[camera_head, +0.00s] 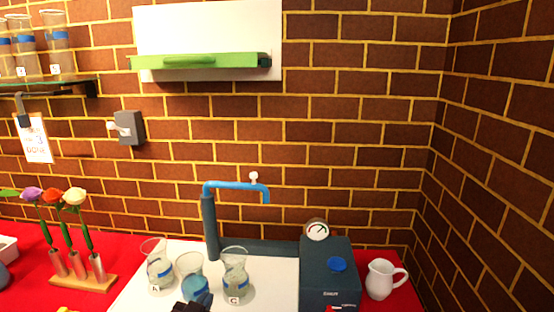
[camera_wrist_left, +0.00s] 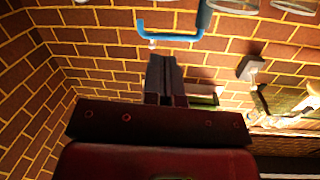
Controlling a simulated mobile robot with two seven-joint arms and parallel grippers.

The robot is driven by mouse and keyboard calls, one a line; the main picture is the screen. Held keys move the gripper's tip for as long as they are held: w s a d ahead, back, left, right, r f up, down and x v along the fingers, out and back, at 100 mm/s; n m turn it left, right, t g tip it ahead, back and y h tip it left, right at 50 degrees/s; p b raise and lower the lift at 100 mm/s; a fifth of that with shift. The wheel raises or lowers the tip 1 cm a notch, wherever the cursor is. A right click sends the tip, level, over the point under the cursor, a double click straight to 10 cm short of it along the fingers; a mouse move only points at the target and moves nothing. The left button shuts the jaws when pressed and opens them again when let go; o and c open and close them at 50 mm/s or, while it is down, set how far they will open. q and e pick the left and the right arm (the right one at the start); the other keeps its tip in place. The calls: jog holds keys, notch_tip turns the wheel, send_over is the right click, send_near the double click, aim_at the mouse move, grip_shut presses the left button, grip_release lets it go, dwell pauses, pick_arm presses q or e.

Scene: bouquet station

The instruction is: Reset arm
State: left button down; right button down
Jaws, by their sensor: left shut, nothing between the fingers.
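My left gripper (camera_head: 193,303) shows as a small dark shape at the bottom edge of the head view, in front of the middle glass beaker (camera_head: 191,268). Most of the arm is out of the picture. In the left wrist view its fingers (camera_wrist_left: 166,75) are together with nothing between them. That view looks upside down, with the blue tap pipe (camera_wrist_left: 168,36) beyond the fingers and glass rims at the top. My right gripper is in neither view.
Beakers A (camera_head: 159,270) and C (camera_head: 235,280) stand on the white surface, either side of the middle one. A dark machine (camera_head: 328,275) and white jug (camera_head: 381,280) are at right. Three flowers stand in a wooden holder (camera_head: 83,281) at left. A glass shelf (camera_head: 60,83) hangs above.

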pick_arm(q)
jog(key=s+a+f+n+g+y, duration=0.1)
jog(key=s+a+f, duration=0.3)
jog(key=s, duration=0.5)
jog(key=s+a+f+n+g+y, duration=0.1)
jog(key=s+a+f+g, duration=0.1)
jog(key=s+f, duration=0.6)
jog(key=s+a+f+g+y, duration=0.1)
jog(key=s+a+f+g, duration=0.1)
jog(key=s+a+f, duration=0.3)
jog(key=s+f, duration=0.1)
jog(key=s, duration=0.3)
jog(key=shift+s+a+f+n, duration=0.3)
jog(key=shift+s+a+n, duration=0.05)
jog(key=shift+n, duration=0.05)
